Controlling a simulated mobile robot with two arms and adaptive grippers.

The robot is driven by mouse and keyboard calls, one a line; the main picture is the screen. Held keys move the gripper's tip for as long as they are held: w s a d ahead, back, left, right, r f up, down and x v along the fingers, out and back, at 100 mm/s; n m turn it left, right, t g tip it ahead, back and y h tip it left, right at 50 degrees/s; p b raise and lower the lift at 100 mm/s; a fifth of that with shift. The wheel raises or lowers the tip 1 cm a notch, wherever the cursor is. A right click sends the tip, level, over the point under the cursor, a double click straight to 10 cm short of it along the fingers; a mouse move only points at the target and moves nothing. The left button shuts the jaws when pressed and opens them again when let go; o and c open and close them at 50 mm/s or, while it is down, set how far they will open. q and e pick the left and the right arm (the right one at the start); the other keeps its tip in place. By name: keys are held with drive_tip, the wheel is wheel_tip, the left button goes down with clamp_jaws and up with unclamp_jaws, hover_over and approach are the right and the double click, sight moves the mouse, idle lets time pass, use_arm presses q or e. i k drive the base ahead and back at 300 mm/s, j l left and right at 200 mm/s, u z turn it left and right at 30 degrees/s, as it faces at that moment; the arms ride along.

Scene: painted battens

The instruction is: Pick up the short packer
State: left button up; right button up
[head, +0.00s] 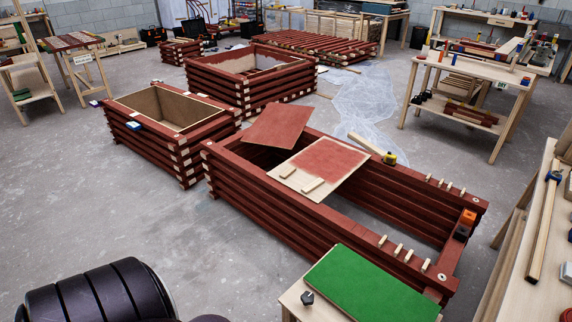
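Two small pale wooden blocks lie on the bare wood end of a red-topped board (331,158), which rests across the large red batten frame. The left block (288,172) looks slightly shorter than the right block (313,185). They lie apart, and either could be the short packer; I cannot tell for sure. Several smaller pale pieces stand along the near rail (398,250) and the far rail (440,183) of the frame. Neither of my grippers shows in the head view.
A green-topped stand (372,284) with a dark knob stands in front of the frame. An orange item (467,217) sits on its right end rail. A workbench (522,262) runs along the right edge. Grey floor (110,215) is clear at left.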

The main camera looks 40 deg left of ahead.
sight(290, 170)
drive_tip(key=i+j, duration=0.1)
drive_tip(key=j, duration=0.3)
drive_tip(key=i+j, duration=0.1)
drive_tip(key=j, duration=0.3)
drive_tip(key=i+j, duration=0.15)
drive_tip(key=j, duration=0.25)
drive_tip(key=i+j, duration=0.1)
drive_tip(key=j, duration=0.3)
drive_tip(key=i+j, duration=0.1)
drive_tip(key=j, duration=0.35)
drive_tip(key=i+j, duration=0.1)
drive_tip(key=j, duration=0.3)
drive_tip(key=i+j, duration=0.1)
drive_tip(key=j, duration=0.3)
